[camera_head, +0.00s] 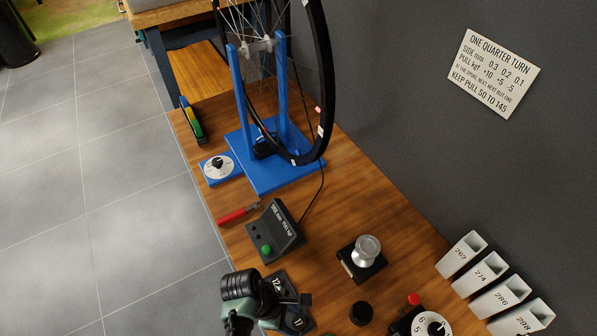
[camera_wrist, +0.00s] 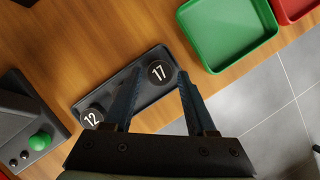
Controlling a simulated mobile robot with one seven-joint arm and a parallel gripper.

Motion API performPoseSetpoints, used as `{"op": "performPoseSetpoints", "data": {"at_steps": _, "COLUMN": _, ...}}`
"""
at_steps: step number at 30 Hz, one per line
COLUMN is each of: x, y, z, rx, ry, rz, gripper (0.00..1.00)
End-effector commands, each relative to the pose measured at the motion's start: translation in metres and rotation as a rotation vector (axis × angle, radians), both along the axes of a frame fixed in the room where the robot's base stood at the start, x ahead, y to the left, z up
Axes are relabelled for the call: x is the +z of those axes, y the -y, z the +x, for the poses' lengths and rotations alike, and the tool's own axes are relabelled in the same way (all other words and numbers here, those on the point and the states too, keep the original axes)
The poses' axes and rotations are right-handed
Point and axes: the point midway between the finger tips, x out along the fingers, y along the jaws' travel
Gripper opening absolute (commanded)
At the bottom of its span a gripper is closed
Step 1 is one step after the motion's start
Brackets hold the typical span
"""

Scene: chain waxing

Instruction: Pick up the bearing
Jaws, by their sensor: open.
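Two dark round pieces sit on a black tray (camera_wrist: 125,97) in the wrist view, one marked 17 (camera_wrist: 160,72) and one marked 12 (camera_wrist: 93,116). I cannot tell for certain which piece here is the bearing. My gripper (camera_wrist: 159,80) is open above the tray, its fingertips on either side of the 17 piece, with nothing held. Whether the fingers touch it is unclear. In the head view my wrist partly hides the tray, with the 12 (camera_head: 276,283) and 17 (camera_head: 298,322) labels showing beside it.
A control box (camera_head: 275,232) with a green button and a red-handled tool (camera_head: 238,214) lie beyond. A wheel (camera_head: 324,90) stands in a blue stand (camera_head: 270,177). A silver knob (camera_head: 366,249) sits on a black block. A green tray (camera_wrist: 230,69) and a red tray (camera_wrist: 296,8) are near my gripper.

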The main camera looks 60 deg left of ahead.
Motion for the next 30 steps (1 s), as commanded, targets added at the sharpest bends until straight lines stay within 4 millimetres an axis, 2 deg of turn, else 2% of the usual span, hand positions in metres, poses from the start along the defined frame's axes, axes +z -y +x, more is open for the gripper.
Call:
{"op": "performPoseSetpoints", "data": {"at_steps": 8, "x": -0.004, "y": 0.001, "z": 0.001, "rx": 0.001, "ry": 0.000, "rz": 0.001, "gripper": 0.56}}
{"op": "performPoseSetpoints", "data": {"at_steps": 18, "x": -0.004, "y": 0.001, "z": 0.001, "rx": 0.000, "ry": 0.001, "rz": 0.001, "gripper": 0.00}}
{"op": "performPoseSetpoints", "data": {"at_steps": 26, "x": -0.003, "y": 0.001, "z": 0.001, "rx": 0.000, "ry": 0.001, "rz": 0.001, "gripper": 0.00}}
{"op": "performPoseSetpoints", "data": {"at_steps": 30, "x": 0.009, "y": 0.001, "z": 0.002, "rx": -0.001, "ry": 0.002, "rz": 0.002, "gripper": 0.00}}
